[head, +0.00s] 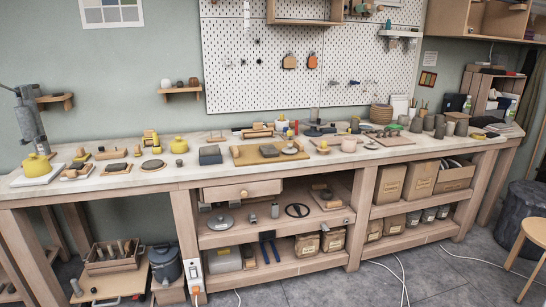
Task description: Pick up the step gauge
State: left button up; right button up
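I cannot pick out the step gauge with certainty; many small items on the long workbench (205,178) are too small to tell apart. A small upright yellow and dark piece (150,138) stands on the left half of the bench. A wooden board (245,158) with small items on it lies near the middle. Neither of my grippers is in view.
Shelves below hold boxes (389,183). A stool (534,232) and cables are on the floor.

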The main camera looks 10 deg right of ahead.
aim_at(323, 149)
jog(key=i+l+z, duration=0.2)
jog(key=i+z, duration=0.2)
jog(key=i+l+z, duration=0.15)
jog(key=i+z, duration=0.5)
jog(key=z, duration=0.2)
jog(key=i+j+z, duration=0.1)
jog(key=i+z, duration=0.3)
jog(key=i+j+z, duration=0.25)
jog(key=z, duration=0.15)
jog(key=i+l+u, duration=0.2)
jog(key=i, duration=0.3)
jog(key=i+l+u, duration=0.2)
jog(key=i+l, duration=0.15)
jog(key=i, duration=0.15)
